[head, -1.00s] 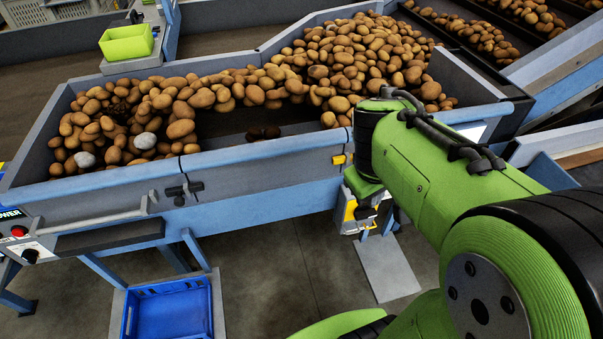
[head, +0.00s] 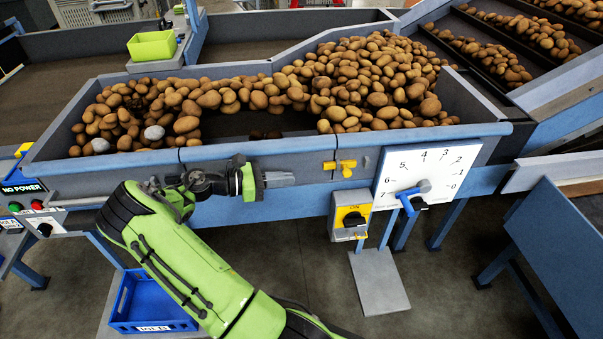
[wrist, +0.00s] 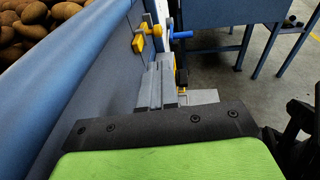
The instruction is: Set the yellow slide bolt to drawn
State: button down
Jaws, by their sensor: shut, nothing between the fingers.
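The yellow slide bolt (head: 343,166) is on the grey front wall of the potato trough, left of the dial plate. It has a horizontal yellow bar and a knob hanging down. My gripper (head: 291,179) is shut and empty, pointing right along the wall, a short way left of the bolt and apart from it. In the wrist view the bolt (wrist: 142,38) shows ahead of the shut fingers (wrist: 158,82).
A white dial plate (head: 425,178) with a blue pointer is right of the bolt. A yellow-grey switch box (head: 350,215) hangs below it. The potato trough (head: 220,155) runs behind my gripper. A blue crate (head: 150,312) is on the floor at lower left.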

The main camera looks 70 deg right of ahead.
jog(key=shift+w, duration=0.1)
jog(key=b, duration=0.3)
send_near(349, 173)
jog(key=w+f+x, duration=0.1)
jog(key=x, duration=0.4)
jog(key=shift+s+d+p, duration=0.3)
jog(key=shift+s+d, duration=0.05)
jog(key=shift+s, duration=0.1)
jog(key=s+d, duration=0.1)
jog(key=s, duration=0.1)
jog(key=s+d+p, duration=0.1)
jog(key=s, duration=0.1)
jog(key=shift+d+r+p, duration=0.15)
jog(key=shift+d+p, duration=0.05)
jog(key=shift+p, duration=0.1)
jog(key=shift+w, duration=0.1)
jog(key=shift+a, duration=0.1)
